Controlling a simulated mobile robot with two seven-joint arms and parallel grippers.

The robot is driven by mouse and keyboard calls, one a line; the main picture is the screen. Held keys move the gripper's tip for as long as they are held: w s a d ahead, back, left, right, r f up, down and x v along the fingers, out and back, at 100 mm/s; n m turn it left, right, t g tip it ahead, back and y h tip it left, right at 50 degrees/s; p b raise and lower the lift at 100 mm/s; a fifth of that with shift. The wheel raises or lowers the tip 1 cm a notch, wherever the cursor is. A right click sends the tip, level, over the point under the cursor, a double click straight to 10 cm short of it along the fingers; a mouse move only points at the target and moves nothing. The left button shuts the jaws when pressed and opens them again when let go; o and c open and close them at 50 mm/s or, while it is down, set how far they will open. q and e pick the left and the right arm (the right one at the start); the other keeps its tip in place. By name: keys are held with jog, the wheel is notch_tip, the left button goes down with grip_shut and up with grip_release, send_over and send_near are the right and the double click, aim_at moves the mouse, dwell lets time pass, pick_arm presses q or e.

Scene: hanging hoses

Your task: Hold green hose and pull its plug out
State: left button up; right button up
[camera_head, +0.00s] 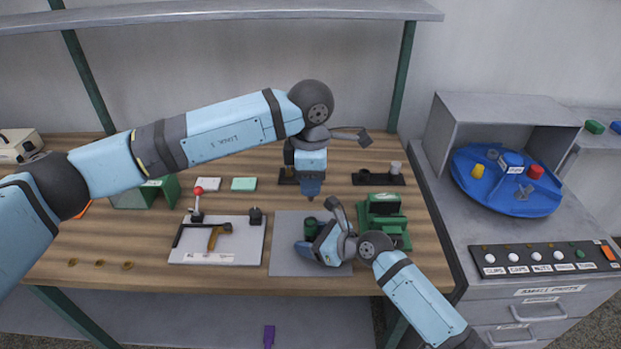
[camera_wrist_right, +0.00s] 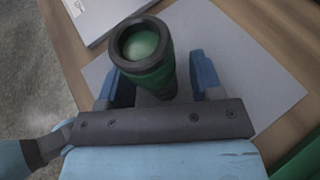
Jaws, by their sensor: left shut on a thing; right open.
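A dark green cylinder (camera_head: 311,226) with a black rim stands on the grey mat; I cannot tell if it is the green hose. In the right wrist view the cylinder (camera_wrist_right: 150,62) shows a pale green inner face within its rim. My right gripper (camera_head: 305,240) is open, its blue fingers on either side of the cylinder (camera_wrist_right: 158,82), with visible gaps. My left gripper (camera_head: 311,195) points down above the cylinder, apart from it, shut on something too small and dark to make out. No hanging hose and no separate plug can be made out.
The grey mat (camera_head: 285,263) lies between a white board (camera_head: 190,254) with a small tool and a green machine (camera_head: 384,212). A black holder (camera_head: 378,180) is behind. A blue turntable (camera_head: 490,192) stands on the right cabinet.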

jog(key=v, duration=1.2)
jog(key=shift+d, duration=0.1)
